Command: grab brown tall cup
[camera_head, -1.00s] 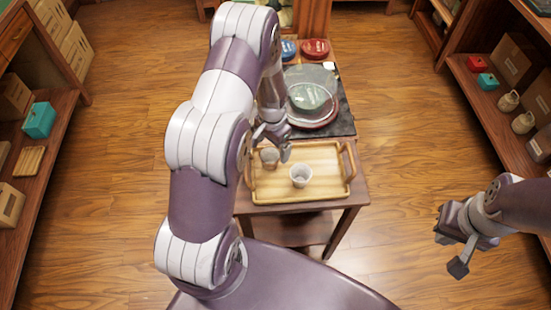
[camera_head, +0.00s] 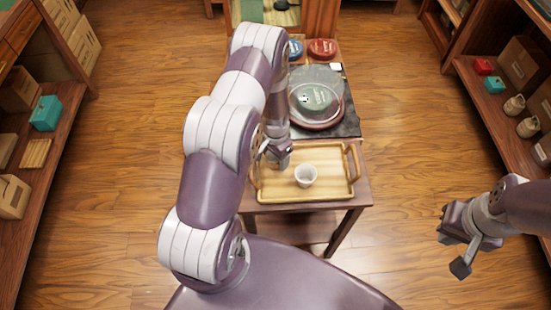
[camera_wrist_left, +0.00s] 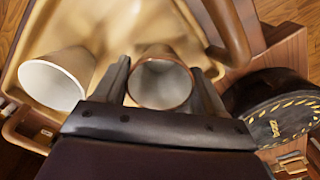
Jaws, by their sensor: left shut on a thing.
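The brown tall cup (camera_wrist_left: 160,84), with a brown rim and pale inside, sits between the two fingers of my left gripper (camera_wrist_left: 163,80) in the left wrist view. In the head view my left gripper (camera_head: 279,157) is shut on the cup at the left part of the wooden tray (camera_head: 325,190), and the cup is mostly hidden by the gripper. I cannot tell whether its base touches the tray. A white cup (camera_head: 306,175) stands on the tray to the right, also in the left wrist view (camera_wrist_left: 52,82). My right gripper (camera_head: 456,253) is open and empty, off to the right.
The tray has raised handles (camera_head: 353,160) on the small table. Behind it are a dark mat (camera_head: 350,122) with a glass-covered round dish (camera_head: 316,97), and blue and red tins (camera_head: 322,48). Shelves (camera_head: 490,110) stand at both sides with open floor between.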

